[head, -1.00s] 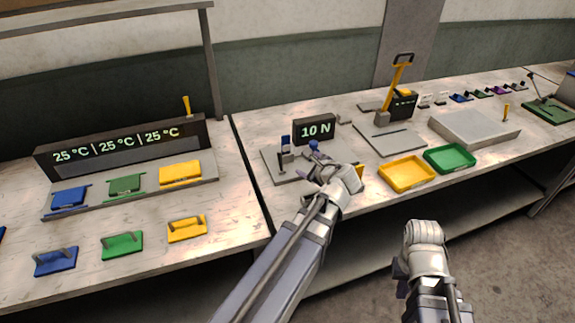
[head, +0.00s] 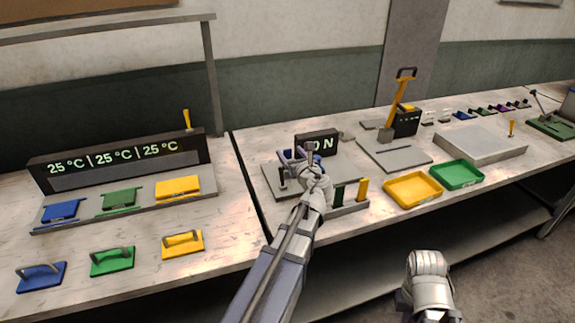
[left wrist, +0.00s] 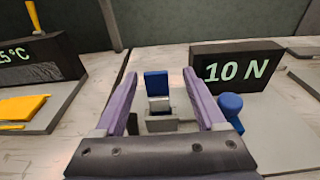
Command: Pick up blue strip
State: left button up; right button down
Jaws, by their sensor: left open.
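The blue strip (left wrist: 156,83) stands upright in a small grey holder (left wrist: 160,122) in the left wrist view. In the head view my left gripper hides it. My left gripper (head: 297,154) is over the grey fixture plate, in front of the dark "10 N" display. Its purple fingers (left wrist: 160,77) are open, and the strip shows between them in the wrist picture, apart from both. Whether the fingertips reach around it is hard to tell. The right arm shows at the bottom of the head view, but its fingers are not seen.
A blue knob (left wrist: 231,106) stands just right of the fingers, before the "10 N" display (left wrist: 238,68). Yellow (head: 413,191) and green (head: 456,175) trays lie right.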

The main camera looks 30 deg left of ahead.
pick_arm(q)
jog(key=x, duration=0.1)
jog(key=b+x, duration=0.1)
jog(key=x, duration=0.3)
jog(key=shift+s+a+f, duration=0.1)
jog(key=shift+a+f, duration=0.05)
jog(key=shift+f, duration=0.15)
jog(key=shift+s, duration=0.1)
grip_shut()
